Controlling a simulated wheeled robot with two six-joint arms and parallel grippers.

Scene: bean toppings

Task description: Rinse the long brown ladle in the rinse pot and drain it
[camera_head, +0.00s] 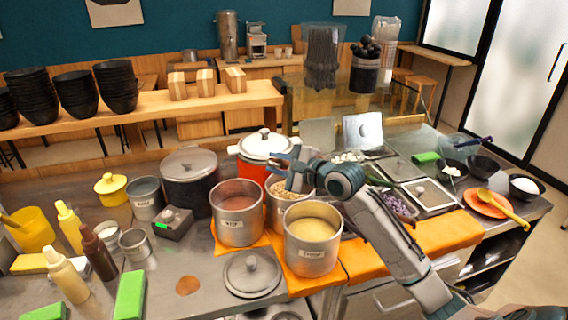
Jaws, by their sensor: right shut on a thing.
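My right gripper (290,172) is over the middle pot (280,217), which holds light brown bits. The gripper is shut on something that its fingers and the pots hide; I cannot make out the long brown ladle. In front left of it stands a steel pot (238,228) with reddish-brown contents and a label. In front right is a steel pot (311,258) with yellow contents and a label. I cannot tell which vessel is the rinse pot. My left gripper is not in view.
A red pot with a white lid (265,143) stands just behind the gripper. A dark lidded pot (190,180) is to the left. A loose steel lid (252,273) lies in front. A yellow ladle (503,208) lies on an orange plate (486,212) at the right.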

